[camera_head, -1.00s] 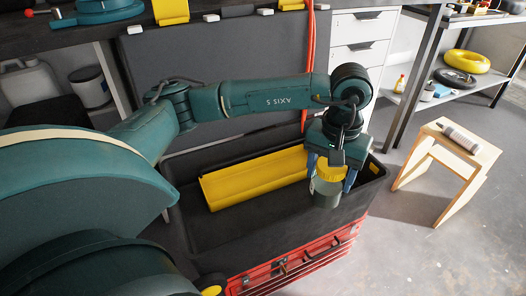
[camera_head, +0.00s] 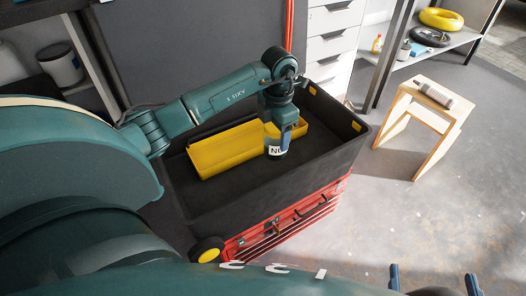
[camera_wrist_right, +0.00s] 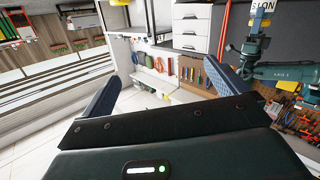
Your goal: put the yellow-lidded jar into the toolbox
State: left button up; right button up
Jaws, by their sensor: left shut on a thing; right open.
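My left gripper (camera_head: 284,138) is shut on the jar, pointing down inside the toolbox (camera_head: 345,150). The toolbox is a black open bin over a red lower case. The jar is within the bin's outline, in front of the yellow tray; I cannot tell whether it touches the floor. My right gripper (camera_head: 432,280) is open and empty at the lower right, apart from the toolbox. Its spread fingers also show in the right wrist view (camera_wrist_right: 163,90).
The yellow tray (camera_head: 226,151) lies along the back of the bin. A wooden stool (camera_head: 412,108) with a grey cylinder (camera_head: 434,93) on it stands to the right. White drawers (camera_head: 332,45) are behind. Floor at the right front is clear.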

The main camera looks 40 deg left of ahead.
pick_arm(q)
notch_tip(320, 180, down, 4)
jog(key=shift+f+b, duration=0.15)
jog(key=shift+b, duration=0.4)
jog(key=shift+f+b, duration=0.8)
jog(key=shift+f, duration=1.95)
pick_arm(e)
jog(key=shift+s+a+n+t+y, duration=0.2)
jog(key=shift+a+n+t+y, duration=0.5)
jog(key=shift+y, duration=0.4)
pick_arm(q)
jog(key=shift+f, duration=0.1)
jog(key=o, duration=1.3)
jog(key=shift+f, duration=0.1)
jog(key=shift+o, duration=0.2)
pick_arm(e)
jog(key=shift+r, duration=0.1)
pick_arm(q)
jog(key=shift+r, duration=0.4)
notch_tip(320, 180, up, 11)
jog(key=p, duration=0.3)
jog(key=shift+f, duration=0.2)
jog(key=shift+r+p, duration=0.3)
jog(key=shift+r, duration=0.2)
pick_arm(e)
jog(key=shift+w+d+f+m+g+h, duration=0.1)
jog(key=shift+d+f+m+g+h, duration=0.1)
jog(key=shift+d+m+g+h, duration=0.85)
